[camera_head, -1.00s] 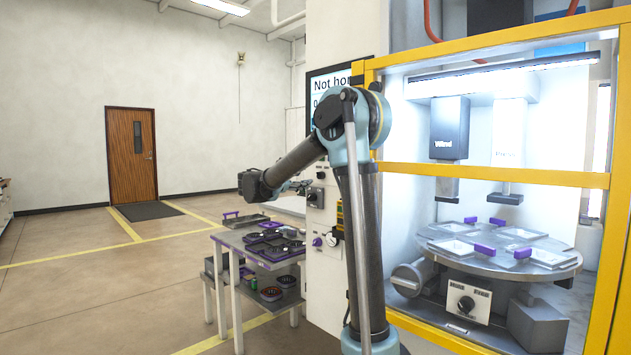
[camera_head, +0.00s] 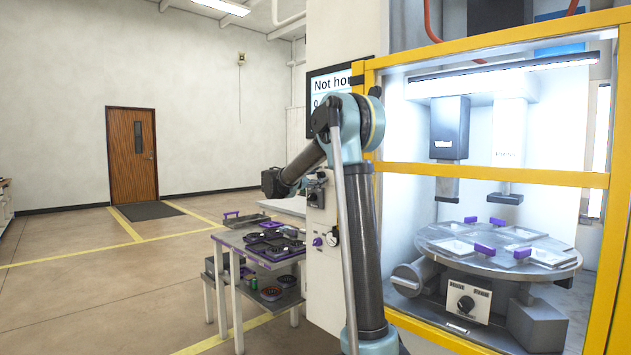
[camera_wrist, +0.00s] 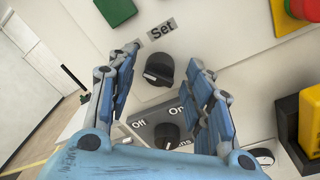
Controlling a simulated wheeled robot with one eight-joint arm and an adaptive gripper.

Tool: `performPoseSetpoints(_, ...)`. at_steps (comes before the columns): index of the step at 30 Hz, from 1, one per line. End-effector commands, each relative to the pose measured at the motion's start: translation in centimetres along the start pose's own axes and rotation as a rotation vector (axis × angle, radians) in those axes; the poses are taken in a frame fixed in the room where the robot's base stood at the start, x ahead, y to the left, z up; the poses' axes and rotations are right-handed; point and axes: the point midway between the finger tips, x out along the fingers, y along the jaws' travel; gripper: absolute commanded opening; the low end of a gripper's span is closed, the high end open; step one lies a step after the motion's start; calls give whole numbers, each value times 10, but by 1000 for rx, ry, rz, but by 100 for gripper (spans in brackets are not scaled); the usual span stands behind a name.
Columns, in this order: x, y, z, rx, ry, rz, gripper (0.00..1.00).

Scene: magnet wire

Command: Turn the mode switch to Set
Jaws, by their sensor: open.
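The mode switch (camera_wrist: 158,69) is a black rotary knob on the pale panel, with a grey "Set" label (camera_wrist: 162,29) above it in the wrist view. A second label beside that one is too foreshortened to read. I cannot tell exactly where the knob points. My gripper (camera_wrist: 161,58) is open, with its blue fingers on either side of the knob and nothing held. Contact with the knob cannot be made out. In the head view my gripper (camera_head: 273,183) is just left of the machine's front panel.
A second black knob (camera_wrist: 167,135) marked Off and On sits below, close to my fingers. A green button (camera_wrist: 116,9), a red button (camera_wrist: 304,10) and a yellow block (camera_wrist: 311,120) surround the area. A table (camera_head: 228,240) with trays stands below left.

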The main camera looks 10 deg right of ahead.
Motion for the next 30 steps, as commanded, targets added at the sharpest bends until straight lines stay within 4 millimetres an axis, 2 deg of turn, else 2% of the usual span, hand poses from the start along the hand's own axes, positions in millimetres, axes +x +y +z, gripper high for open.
performPoseSetpoints(1, 0, 0, 0, 0, 0, 0, 40)
performPoseSetpoints(6, 0, 0, 0, 0, 0, -1, 2)
performPoseSetpoints(19, 1, -2, 0, 59, -3, 0, 2)
performPoseSetpoints(30, 1, -4, 0, 336, -19, 12, 2)
